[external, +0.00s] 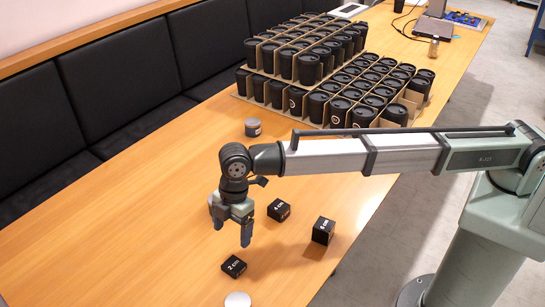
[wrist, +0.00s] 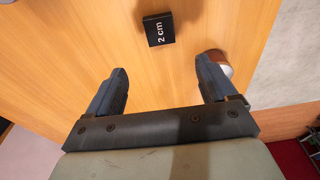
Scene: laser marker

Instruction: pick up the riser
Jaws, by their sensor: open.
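Several black blocks with white size labels are on the wooden table; the frames do not show which is the riser. The block marked 2 cm (external: 235,266) lies lowest in the external view and shows at the top of the wrist view (wrist: 158,29). A block that looks marked 4 cm (external: 279,209) and a taller block (external: 323,230), its label hard to read, stand to the right of my gripper. My gripper (external: 232,231) points down above the table, open and empty. In the wrist view the 2 cm block lies beyond the fingertips (wrist: 163,68), apart from them.
A pale round object (external: 237,299) is near the 2 cm block; one shows partly behind the right finger (wrist: 222,64). A grey cylinder (external: 253,127) stands farther back. Cardboard trays of black cups (external: 335,85) fill the far middle. The table's left side is clear.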

